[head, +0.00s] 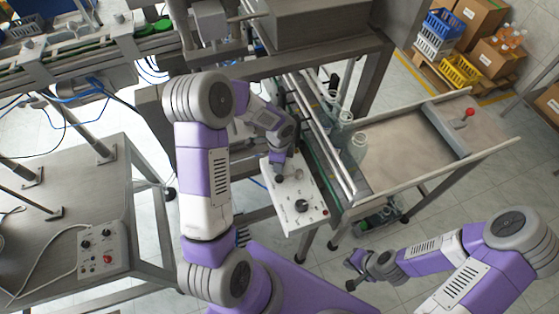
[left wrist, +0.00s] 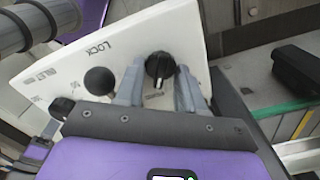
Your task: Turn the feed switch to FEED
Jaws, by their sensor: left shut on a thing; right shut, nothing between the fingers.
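A white control panel (head: 288,193) stands in the middle of the head view; it also fills the upper part of the left wrist view (left wrist: 125,35). My left gripper (head: 280,172) is over its far end. In the left wrist view, my left gripper's fingers (left wrist: 159,88) are on either side of a black rotary knob (left wrist: 158,67), shut on it. A black ball-shaped knob (left wrist: 100,80) is just left of the fingers. My right gripper (head: 354,264) is shut and empty, away from the panel.
A black knob (head: 302,206) and a red button (head: 323,212) are on the panel's near end. A second control box (head: 102,250) sits on the left table.

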